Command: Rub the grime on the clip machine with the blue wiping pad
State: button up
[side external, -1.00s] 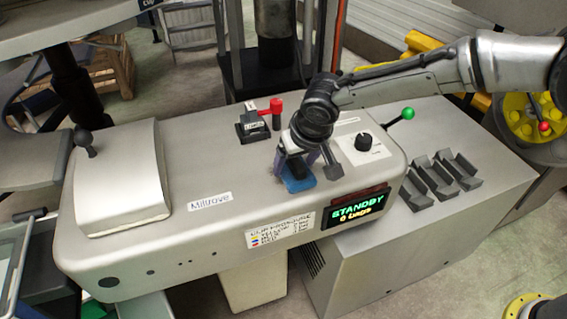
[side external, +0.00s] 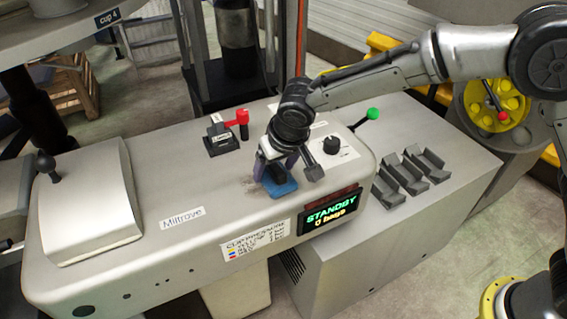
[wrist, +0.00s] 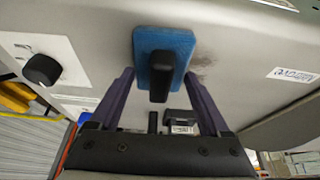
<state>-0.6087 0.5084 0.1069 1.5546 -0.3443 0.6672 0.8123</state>
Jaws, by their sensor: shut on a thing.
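The clip machine (side external: 150,190) is a long grey housing with a rounded top. The blue wiping pad (side external: 279,187) has a black upright handle and lies flat against the machine top, behind the display. It also shows in the wrist view (wrist: 183,45). My gripper (side external: 272,167) is shut on the pad, its purple fingers either side of the handle; in the wrist view the gripper (wrist: 160,78) shows some space beside the handle. A dark smudge of grime (wrist: 204,58) lies beside the pad; it is fainter in the side view (side external: 252,187). Whatever is under the pad is hidden.
A red-handled switch block (side external: 222,137) stands behind the pad. A black knob (side external: 332,145) and green-tipped lever (side external: 373,114) are to its right. The display (side external: 330,211) reads STANDBY. Dark holders (side external: 412,172) sit on the right cabinet. The top toward the Millrove label is clear.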

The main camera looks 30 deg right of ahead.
jog(key=shift+a+f, duration=0.1)
jog(key=shift+a, duration=3.45)
jog(key=shift+w, duration=0.65)
jog(key=shift+w+d, duration=0.4)
jog(key=shift+d, duration=4.9)
jog(key=shift+a, duration=5.3)
notch_tip(320, 180, up, 8)
